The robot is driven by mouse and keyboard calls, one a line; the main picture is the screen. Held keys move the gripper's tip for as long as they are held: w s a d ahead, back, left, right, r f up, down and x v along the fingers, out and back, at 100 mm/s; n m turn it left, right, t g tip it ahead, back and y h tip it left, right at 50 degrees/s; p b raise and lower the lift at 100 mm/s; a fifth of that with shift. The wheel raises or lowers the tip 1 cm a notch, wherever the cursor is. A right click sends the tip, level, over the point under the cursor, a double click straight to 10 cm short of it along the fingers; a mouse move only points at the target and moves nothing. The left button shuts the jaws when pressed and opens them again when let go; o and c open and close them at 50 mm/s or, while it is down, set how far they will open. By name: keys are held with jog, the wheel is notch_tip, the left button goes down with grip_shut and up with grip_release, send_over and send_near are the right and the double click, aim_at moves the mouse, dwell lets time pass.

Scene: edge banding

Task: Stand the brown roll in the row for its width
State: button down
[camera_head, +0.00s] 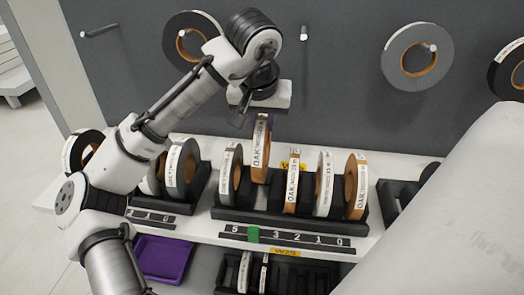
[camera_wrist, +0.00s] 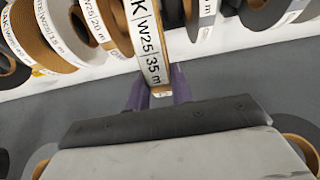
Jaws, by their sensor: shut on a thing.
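The brown roll (camera_head: 261,152) is thin and upright, with a white label reading OAK. In the wrist view the label on the roll (camera_wrist: 149,48) reads W25 and 35 m. My gripper (camera_head: 262,117) is shut on its top edge; its purple fingers (camera_wrist: 156,92) are on either side of the band. The roll hangs higher than its neighbours, over a gap in the middle black rack (camera_head: 280,222), between a grey roll (camera_head: 231,172) and another brown roll (camera_head: 292,185). Whether its lower edge touches the rack is unclear.
A white roll (camera_head: 324,184) and a brown roll (camera_head: 357,186) stand further right. The number strip (camera_head: 300,240) has a green marker (camera_head: 253,234). A left rack holds more rolls (camera_head: 180,168). A purple tray (camera_head: 163,257) is below. Rolls hang on the wall (camera_head: 395,65).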

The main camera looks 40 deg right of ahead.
notch_tip(320, 180, down, 8)
jog(key=shift+f+p, duration=0.25)
jog(key=shift+p, duration=0.15)
jog(key=shift+f, duration=0.3)
jog(key=c, duration=1.2)
grip_release()
jog(key=shift+c, duration=0.2)
